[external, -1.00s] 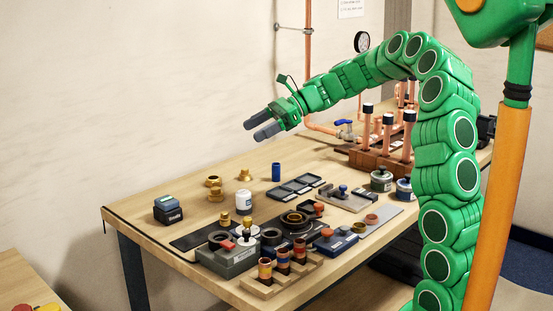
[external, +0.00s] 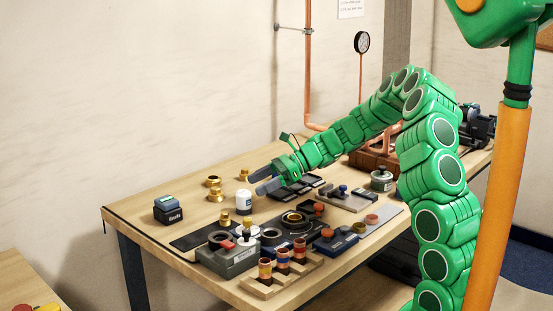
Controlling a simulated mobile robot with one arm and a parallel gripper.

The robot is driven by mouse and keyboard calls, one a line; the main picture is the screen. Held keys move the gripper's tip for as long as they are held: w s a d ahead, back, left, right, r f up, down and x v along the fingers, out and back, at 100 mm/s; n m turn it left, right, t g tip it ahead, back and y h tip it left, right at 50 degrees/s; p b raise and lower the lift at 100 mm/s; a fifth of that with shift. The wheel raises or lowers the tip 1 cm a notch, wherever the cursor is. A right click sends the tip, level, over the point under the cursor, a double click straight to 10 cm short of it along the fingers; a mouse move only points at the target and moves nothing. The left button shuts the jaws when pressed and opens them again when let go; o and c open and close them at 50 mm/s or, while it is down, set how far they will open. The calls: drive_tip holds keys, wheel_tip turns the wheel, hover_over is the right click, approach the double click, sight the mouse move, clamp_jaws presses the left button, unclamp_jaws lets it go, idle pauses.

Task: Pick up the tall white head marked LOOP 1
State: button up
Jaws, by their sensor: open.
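A tall white head (external: 244,202) with a dark band near its foot stands upright on the wooden table; its marking is too small to read. My gripper (external: 256,185) is open and empty. In the picture its dark fingertips are just above and to the right of the tall white head, apparently apart from it. The exact height of the fingers over the table cannot be told.
Brass fittings (external: 214,188) stand behind and left of the head. A dark blue box (external: 168,209) is farther left. The grey block (external: 228,259) and several pots crowd the front. Bare table (external: 150,191) lies at the back left.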

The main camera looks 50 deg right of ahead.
sight(238, 207)
drive_tip(key=shift+w+a+f, duration=0.1)
drive_tip(key=shift+a+f, duration=0.15)
drive_tip(key=shift+f, duration=0.25)
drive_tip(key=shift+s+x, duration=0.15)
drive_tip(key=shift+x, duration=1.65)
drive_tip(key=shift+s+x, duration=0.15)
drive_tip(key=shift+x, duration=1.7)
drive_tip(key=shift+f, duration=0.1)
drive_tip(key=c, duration=1)
drive_tip(key=shift+c, duration=0.4)
